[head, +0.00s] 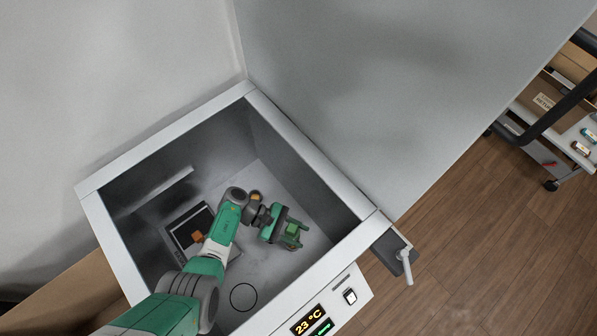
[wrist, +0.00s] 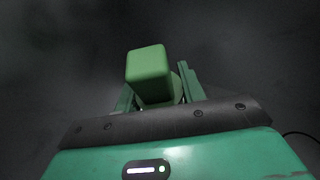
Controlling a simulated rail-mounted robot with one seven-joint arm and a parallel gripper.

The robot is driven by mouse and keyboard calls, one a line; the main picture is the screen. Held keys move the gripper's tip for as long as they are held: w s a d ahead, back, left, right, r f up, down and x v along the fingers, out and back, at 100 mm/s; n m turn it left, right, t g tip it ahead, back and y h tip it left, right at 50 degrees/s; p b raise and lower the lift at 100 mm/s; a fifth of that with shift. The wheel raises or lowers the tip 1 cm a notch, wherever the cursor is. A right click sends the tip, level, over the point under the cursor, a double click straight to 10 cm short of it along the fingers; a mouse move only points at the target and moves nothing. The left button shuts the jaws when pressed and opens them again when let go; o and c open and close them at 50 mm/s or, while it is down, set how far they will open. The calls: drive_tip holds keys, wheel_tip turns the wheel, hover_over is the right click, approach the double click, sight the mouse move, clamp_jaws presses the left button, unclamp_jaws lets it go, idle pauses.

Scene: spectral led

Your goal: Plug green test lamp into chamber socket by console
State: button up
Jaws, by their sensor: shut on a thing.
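The green test lamp shows in the wrist view as a green block (wrist: 149,68) between my two fingers, its far end toward the camera's top. My gripper (wrist: 158,92) is shut on it. In the head view my gripper (head: 291,236) is inside the open-topped grey chamber (head: 165,148), toward its right wall, with the lamp small and partly hidden at its end. I cannot clearly make out the socket.
A dark framed panel (head: 176,226) with an orange block (head: 197,237) lies at the chamber's left, partly behind my arm. A thin black ring (head: 243,297) marks the floor near the console. A handle (head: 405,262) juts from the right corner. A cart (head: 560,150) stands far right.

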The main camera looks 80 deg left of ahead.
sight(296, 238)
drive_tip(key=shift+f, duration=0.3)
drive_tip(key=shift+s+a+f, duration=0.1)
wheel_tip(296, 238, down, 5)
drive_tip(key=b, duration=0.5)
drive_tip(key=shift+f, duration=0.2)
drive_tip(key=shift+f, duration=0.15)
idle(0.7)
drive_tip(key=shift+f+b, duration=1.3)
drive_tip(key=shift+b, duration=0.05)
idle(0.4)
drive_tip(key=shift+f, duration=0.3)
drive_tip(key=shift+r, duration=0.1)
